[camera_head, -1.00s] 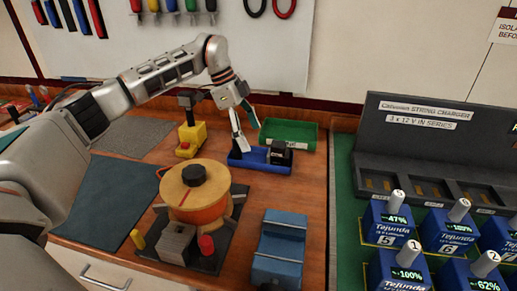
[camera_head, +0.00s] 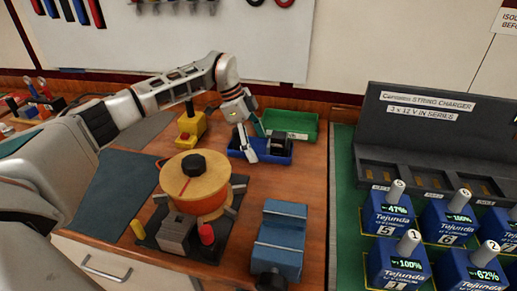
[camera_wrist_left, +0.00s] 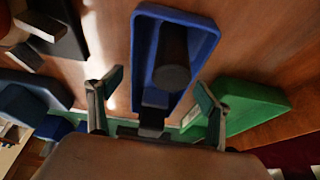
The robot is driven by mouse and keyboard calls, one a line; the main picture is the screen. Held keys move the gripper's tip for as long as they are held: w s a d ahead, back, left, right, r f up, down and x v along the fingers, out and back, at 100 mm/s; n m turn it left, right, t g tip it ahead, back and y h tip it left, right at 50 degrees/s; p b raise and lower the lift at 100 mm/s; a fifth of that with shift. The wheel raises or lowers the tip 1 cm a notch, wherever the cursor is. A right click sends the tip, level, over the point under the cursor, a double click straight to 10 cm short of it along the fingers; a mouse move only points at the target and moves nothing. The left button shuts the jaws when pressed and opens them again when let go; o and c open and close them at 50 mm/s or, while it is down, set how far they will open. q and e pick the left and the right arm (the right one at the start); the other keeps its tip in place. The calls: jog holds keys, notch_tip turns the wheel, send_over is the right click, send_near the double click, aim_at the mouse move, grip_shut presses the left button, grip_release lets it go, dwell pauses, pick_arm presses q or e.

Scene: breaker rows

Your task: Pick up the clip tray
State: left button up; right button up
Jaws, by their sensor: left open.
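Two small trays stand at the back of the wooden bench: a blue one (camera_head: 272,160) with a black item (camera_head: 284,147) in it, and a green one (camera_head: 300,122) behind it. I cannot read which is the clip tray. My left gripper (camera_head: 254,139) is open above the left part of the blue tray, its fingers pointing down. In the left wrist view, the open gripper (camera_wrist_left: 158,98) has the blue tray (camera_wrist_left: 207,40) between and beyond its fingertips, with the green tray (camera_wrist_left: 255,105) to the right. Contact cannot be told. My right gripper is out of view.
An orange round device (camera_head: 195,188) and a blue vise-like block (camera_head: 282,240) stand in front. The charger (camera_head: 430,140) and several batteries (camera_head: 388,212) are at right.

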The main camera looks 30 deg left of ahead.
pick_arm(q)
jog(key=c, duration=1.4)
jog(key=shift+c, duration=0.2)
jog(key=shift+r, duration=0.15)
